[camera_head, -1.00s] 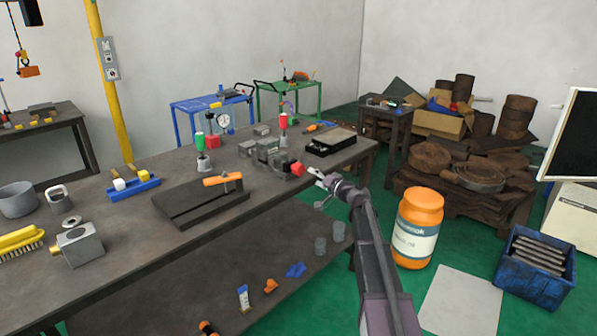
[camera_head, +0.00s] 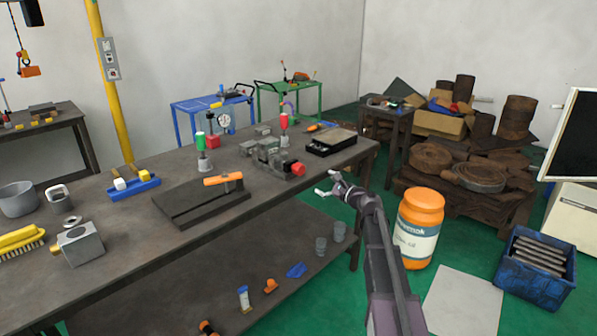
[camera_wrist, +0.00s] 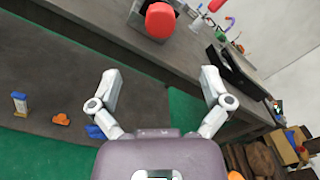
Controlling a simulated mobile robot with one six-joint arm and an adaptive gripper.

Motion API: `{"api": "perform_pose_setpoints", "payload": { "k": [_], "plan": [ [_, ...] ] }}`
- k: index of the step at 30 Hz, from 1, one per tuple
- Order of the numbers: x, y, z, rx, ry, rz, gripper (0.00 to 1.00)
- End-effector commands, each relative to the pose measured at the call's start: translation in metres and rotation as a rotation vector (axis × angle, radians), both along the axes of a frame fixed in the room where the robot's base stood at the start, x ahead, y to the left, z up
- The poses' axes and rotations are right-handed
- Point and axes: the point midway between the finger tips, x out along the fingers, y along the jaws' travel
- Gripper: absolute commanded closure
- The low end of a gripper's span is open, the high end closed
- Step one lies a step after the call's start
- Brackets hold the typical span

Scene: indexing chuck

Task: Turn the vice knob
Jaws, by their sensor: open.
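The vice (camera_head: 268,153) stands near the front edge of the workbench, toward its right end. Its red knob (camera_head: 298,169) faces the bench's front edge. In the wrist view the red knob (camera_wrist: 160,20) shows at the top, beyond the fingertips and roughly midway between them. My gripper (camera_head: 328,183) is in front of the bench edge, to the right of the knob and a little lower in the head view. In the wrist view my gripper (camera_wrist: 160,80) has its two fingers spread wide with nothing between them. It is apart from the knob.
The workbench (camera_head: 110,230) has a lower shelf holding small parts. A black tray (camera_head: 331,141) lies right of the vice. A dark plate with an orange handle (camera_head: 223,179) lies left of it. An orange barrel (camera_head: 420,228) stands on the floor at right.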

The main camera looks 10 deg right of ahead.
Motion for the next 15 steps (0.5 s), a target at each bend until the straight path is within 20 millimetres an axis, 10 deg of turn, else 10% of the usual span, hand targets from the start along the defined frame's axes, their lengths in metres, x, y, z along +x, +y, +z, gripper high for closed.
{"api": "perform_pose_setpoints", "payload": {
  "k": [15],
  "plan": [
    [-0.013,-0.007,0.0,0.405,0.268,-0.004,0.02]
  ]
}}
